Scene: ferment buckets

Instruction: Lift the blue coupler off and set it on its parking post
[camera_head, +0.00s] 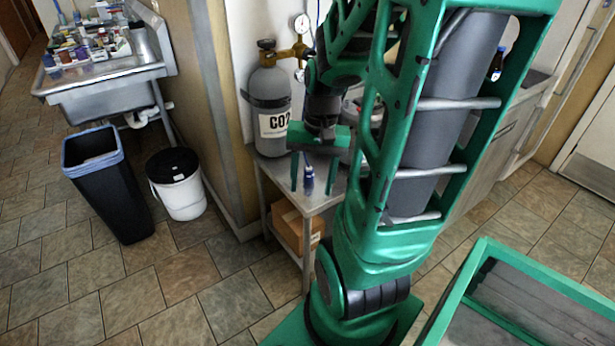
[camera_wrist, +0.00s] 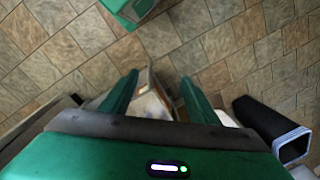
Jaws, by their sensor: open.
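The blue coupler (camera_head: 308,181) shows in the head view as a small dark blue upright piece at the small steel table (camera_head: 318,203). My gripper (camera_head: 312,180) is above the table, pointing down, with its green fingers apart. The coupler appears between the fingers in the picture; I cannot tell whether it is between them in depth, and no grip on it shows. In the wrist view my gripper (camera_wrist: 160,80) has its fingers spread, and I cannot make out the coupler there. I cannot identify the parking post; my arm hides part of the table.
A grey CO2 cylinder (camera_head: 268,95) with a brass regulator (camera_head: 298,50) stands at the table's back left. A cardboard box (camera_head: 297,228) is underneath. A white bucket (camera_head: 178,190) with a black lid and a dark bin (camera_head: 105,190) stand on the floor at left.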

